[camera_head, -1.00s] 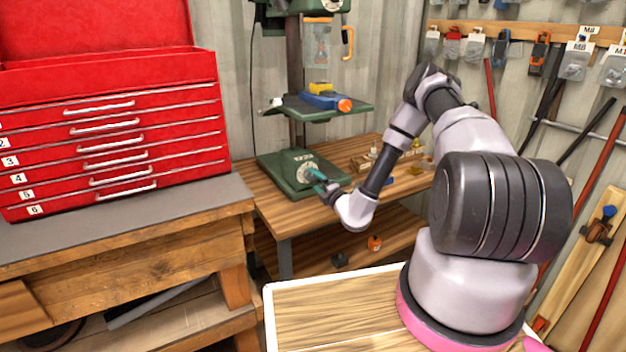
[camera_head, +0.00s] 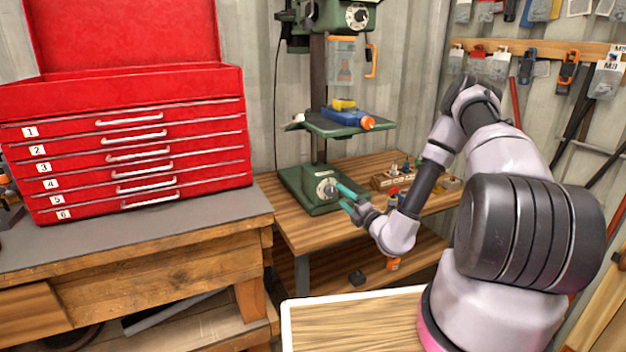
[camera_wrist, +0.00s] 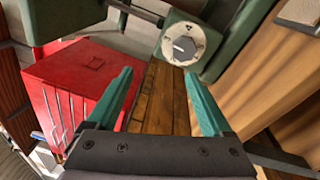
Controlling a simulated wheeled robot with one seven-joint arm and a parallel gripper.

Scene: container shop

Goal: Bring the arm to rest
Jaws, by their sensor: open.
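My gripper (camera_head: 350,198) is in front of the green drill press base, its teal fingers pointing left towards it in the head view. In the wrist view my gripper (camera_wrist: 160,100) has its two teal fingers wide apart with nothing between them. My arm is bent, with its elbow raised at the right and its wrist low over the small wooden table. The drill press base (camera_wrist: 225,55) and its round dial (camera_wrist: 183,44) show beyond the fingers. I cannot tell whether the fingertips touch the base.
A red tool chest (camera_head: 130,140) stands on the workbench (camera_head: 90,230) at left. The drill press table (camera_head: 345,126) carries blue, yellow and orange items. A wooden block (camera_head: 393,180) with small items sits behind my forearm. Tools hang at right. Bare floor is barely visible.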

